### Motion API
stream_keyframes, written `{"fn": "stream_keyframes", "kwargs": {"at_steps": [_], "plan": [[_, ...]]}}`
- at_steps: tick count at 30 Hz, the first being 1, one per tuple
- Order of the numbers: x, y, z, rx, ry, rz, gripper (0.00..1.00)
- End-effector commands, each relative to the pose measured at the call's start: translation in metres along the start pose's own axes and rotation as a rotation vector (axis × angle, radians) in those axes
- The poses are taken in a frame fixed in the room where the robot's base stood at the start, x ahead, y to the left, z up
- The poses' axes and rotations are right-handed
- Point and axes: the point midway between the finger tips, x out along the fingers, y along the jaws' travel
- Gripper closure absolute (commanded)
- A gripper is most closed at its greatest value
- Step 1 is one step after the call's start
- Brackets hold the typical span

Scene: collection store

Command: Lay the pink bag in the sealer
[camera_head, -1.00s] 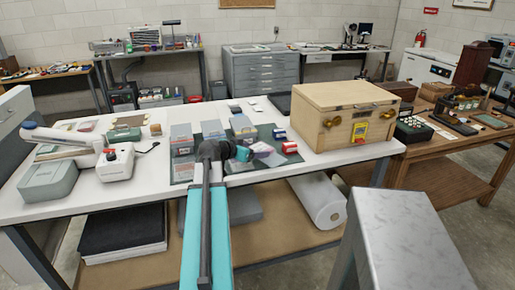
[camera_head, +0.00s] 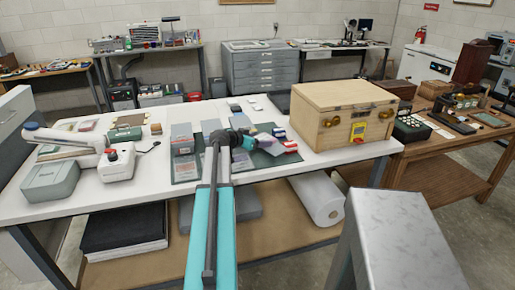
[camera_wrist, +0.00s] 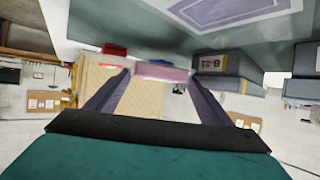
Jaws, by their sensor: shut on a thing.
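My gripper (camera_head: 250,142) is over the right part of the dark green mat (camera_head: 186,169), shut on the pink bag. The bag shows as a flat pale pink-lilac piece (camera_head: 271,146) just right of the gripper. In the wrist view the pink bag (camera_wrist: 162,73) is seen edge-on between the two dark fingers of my gripper (camera_wrist: 158,82). What looks like the sealer (camera_head: 60,136), a long white arm with a grey-green base, stands at the left of the white table, well away from my gripper. Its inside is hard to make out.
A wooden chest (camera_head: 340,118) stands right of the mat. A small red item (camera_head: 290,146) lies beside the bag. Several grey packs stand on the mat. A white unit with a red knob (camera_head: 116,162) is by the sealer.

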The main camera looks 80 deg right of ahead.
Motion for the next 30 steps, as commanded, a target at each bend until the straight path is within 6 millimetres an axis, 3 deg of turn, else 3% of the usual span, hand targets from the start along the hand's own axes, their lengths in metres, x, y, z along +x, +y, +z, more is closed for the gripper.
{"fn": "stream_keyframes", "kwargs": {"at_steps": [11,24,30], "plan": [[0.001,0.0,0.001,0.0,0.0,0.0,0.49],[0.014,0.001,0.03,-0.001,0.0,0.0,0.49],[0.015,0.001,0.032,0.0,0.001,0.0,0.49]]}}
